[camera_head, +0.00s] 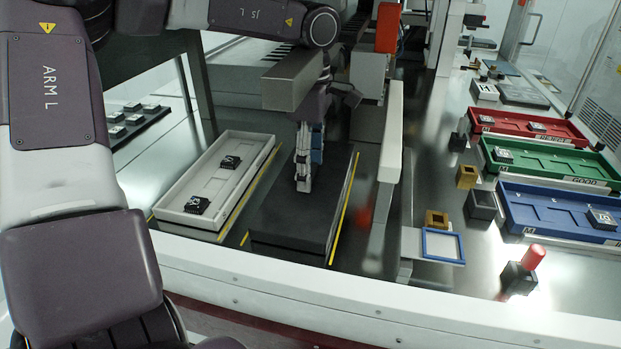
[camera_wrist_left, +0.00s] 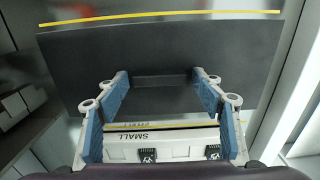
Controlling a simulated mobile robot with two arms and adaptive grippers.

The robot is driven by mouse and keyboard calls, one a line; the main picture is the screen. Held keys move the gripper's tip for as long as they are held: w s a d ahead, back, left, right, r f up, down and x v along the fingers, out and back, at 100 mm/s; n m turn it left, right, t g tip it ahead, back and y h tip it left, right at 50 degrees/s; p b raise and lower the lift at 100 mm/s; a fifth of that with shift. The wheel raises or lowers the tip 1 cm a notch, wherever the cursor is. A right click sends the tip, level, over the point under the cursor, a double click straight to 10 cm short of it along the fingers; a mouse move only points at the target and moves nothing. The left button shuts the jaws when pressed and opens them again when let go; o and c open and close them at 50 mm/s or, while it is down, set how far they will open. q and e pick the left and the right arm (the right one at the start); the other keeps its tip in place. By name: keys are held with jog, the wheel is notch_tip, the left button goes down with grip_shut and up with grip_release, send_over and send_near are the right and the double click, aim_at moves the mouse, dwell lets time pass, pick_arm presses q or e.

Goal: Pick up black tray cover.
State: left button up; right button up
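The black tray cover (camera_head: 285,222) is a flat dark block between yellow floor lines, right of the white tray in the head view. In the left wrist view the black tray cover (camera_wrist_left: 240,45) fills the upper middle, with a dark bar-like feature at its near part. My left gripper (camera_head: 304,186) points down over the cover. In the left wrist view its two blue-padded fingers (camera_wrist_left: 162,84) are spread apart on either side of the dark bar, with nothing gripped between them. I cannot tell whether the fingertips touch the cover. My right gripper is out of view.
The white tray (camera_head: 180,213) with two black chips lies close on the left. A white upright panel (camera_head: 391,140) stands close on the right. Red (camera_head: 513,119), green (camera_head: 535,158) and blue (camera_head: 550,197) trays lie far right, near a red button (camera_head: 533,257).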

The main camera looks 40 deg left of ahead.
pick_arm(q)
jog(key=c, duration=0.8)
jog(key=shift+c, duration=0.6)
notch_tip(320, 180, up, 9)
jog(key=b, duration=0.2)
jog(key=s+a+f+m, duration=0.1)
jog(key=s+a+m, duration=0.2)
jog(key=m, duration=0.9)
jog(key=s+a+m, duration=0.3)
jog(key=a+m, duration=0.5)
jog(key=m, duration=0.4)
jog(key=s+a+f+m, duration=0.1)
jog(key=s+a+m, duration=0.2)
jog(key=a+m, duration=0.3)
jog(key=shift+s+a+f+m+b, duration=0.3)
jog(key=shift+f+m+b, duration=0.05)
jog(key=shift+m, duration=2.55)
